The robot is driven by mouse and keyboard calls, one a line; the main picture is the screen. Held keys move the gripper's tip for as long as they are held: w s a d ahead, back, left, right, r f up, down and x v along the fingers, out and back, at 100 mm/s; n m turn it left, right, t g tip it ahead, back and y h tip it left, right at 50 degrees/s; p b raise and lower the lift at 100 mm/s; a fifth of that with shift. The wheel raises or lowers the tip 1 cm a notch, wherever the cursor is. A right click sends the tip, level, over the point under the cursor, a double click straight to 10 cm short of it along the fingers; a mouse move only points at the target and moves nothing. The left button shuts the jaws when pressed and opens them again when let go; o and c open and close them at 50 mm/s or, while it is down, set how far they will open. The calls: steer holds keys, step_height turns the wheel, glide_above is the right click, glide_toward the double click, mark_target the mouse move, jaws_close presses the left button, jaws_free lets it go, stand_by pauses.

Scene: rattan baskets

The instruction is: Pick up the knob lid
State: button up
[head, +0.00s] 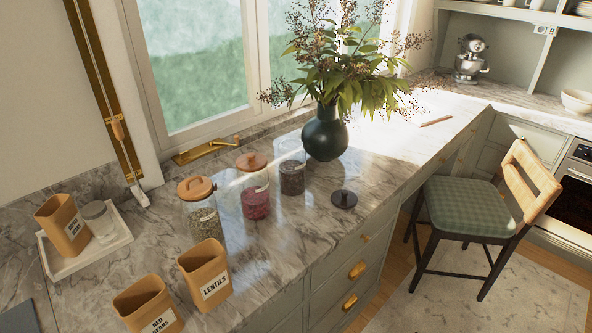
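A dark round lid with a raised knob (343,200) lies flat on the marble counter, right of the jars and near the front edge. A wooden lid with a small round knob (251,161) sits on the glass jar of red contents (256,203). A wooden lid with a loop-like handle (196,188) sits on the glass jar of pale green contents (203,226). The glass jar of dark contents (291,180) shows no wooden lid. I cannot tell for certain which knobbed lid is meant. My gripper is not in view.
A dark vase of branches (326,136) stands behind the dark lid. Tan canisters (204,272) (148,306) stand at the front left. A white tray (112,252) holds another canister and a glass. A chair (474,213) stands right of the counter. Marble around the dark lid is clear.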

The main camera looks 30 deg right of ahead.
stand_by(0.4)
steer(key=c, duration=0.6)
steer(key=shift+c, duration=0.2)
